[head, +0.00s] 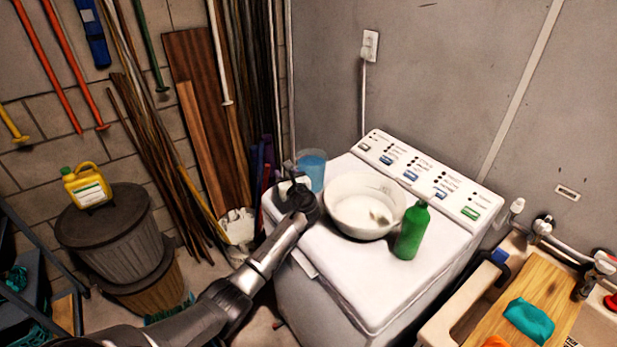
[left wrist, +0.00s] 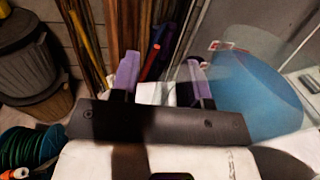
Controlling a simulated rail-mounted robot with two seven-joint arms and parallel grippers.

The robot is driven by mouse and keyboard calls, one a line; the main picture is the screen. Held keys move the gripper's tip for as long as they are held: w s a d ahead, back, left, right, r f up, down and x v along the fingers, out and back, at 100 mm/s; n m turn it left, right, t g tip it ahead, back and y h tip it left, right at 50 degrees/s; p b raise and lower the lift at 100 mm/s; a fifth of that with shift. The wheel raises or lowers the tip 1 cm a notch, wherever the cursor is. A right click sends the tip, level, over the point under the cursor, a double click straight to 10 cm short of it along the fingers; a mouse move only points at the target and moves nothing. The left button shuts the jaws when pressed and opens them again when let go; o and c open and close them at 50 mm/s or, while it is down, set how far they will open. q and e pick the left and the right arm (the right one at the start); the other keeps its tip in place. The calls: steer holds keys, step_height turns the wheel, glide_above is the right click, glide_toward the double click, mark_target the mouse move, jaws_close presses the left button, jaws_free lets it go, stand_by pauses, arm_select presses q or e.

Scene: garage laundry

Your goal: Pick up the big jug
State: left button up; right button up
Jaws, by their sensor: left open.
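The big jug (head: 312,170) is a clear jug with blue liquid, upright at the back left corner of the white washing machine's top. It also fills the right side of the left wrist view (left wrist: 262,92), with red marks on its clear wall. My left gripper (head: 291,168) is just left of the jug, close to it. In the left wrist view its two purple-tipped fingers (left wrist: 162,78) stand apart. The right finger overlaps the jug's near side in that picture; whether it touches, or whether the handle lies between the fingers, I cannot tell. My right gripper is not in view.
A white basin (head: 345,222) and a green bottle (head: 411,232) stand on the washing machine (head: 325,268), right of the jug. Boards and poles (head: 200,100) lean on the wall behind. A yellow container (head: 87,186) sits on a lidded bin (head: 110,225) at left.

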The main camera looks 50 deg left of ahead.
arm_select(q)
jaws_close()
stand_by(0.3)
stand_by(1.1)
steer(key=shift+r, duration=0.1)
